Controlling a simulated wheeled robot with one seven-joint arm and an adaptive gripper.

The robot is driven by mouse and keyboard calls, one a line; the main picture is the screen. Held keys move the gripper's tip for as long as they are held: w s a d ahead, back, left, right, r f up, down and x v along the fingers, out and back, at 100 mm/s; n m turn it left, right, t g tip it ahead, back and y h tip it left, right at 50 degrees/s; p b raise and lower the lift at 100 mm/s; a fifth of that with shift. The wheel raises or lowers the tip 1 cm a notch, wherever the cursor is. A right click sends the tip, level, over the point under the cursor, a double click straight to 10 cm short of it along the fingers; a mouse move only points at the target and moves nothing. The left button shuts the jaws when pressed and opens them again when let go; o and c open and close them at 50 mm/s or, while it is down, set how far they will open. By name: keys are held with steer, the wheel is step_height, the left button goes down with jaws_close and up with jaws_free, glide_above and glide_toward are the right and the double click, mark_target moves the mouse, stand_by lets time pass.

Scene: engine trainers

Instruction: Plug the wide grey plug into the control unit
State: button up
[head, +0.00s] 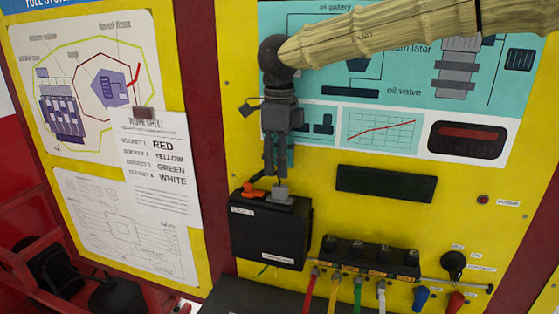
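The control unit (268,238) is a black box with white labels, mounted low on the yellow panel. The wide grey plug (281,195) stands upright at the top of the control unit, towards its right side. From this view I cannot tell how deep it sits. My gripper (277,177) points down right above the plug, with its two fingers close together and the tips at the plug's upper end. The view is too small to tell whether the fingers grip it. An orange lever-like part (254,190) lies on the unit's top, left of the plug.
A row of black sockets (370,257) with red, yellow, green and white leads stands right of the unit. A dark display (386,184) is above it. A blue connector (421,298) and a red connector (455,301) hang at lower right. A worksheet (160,165) is at left.

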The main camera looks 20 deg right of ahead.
steer(key=shift+o, duration=0.8)
steer(key=shift+r, duration=0.15)
step_height(320, 180, up, 12)
steer(key=shift+c, duration=0.5)
stand_by(1.5)
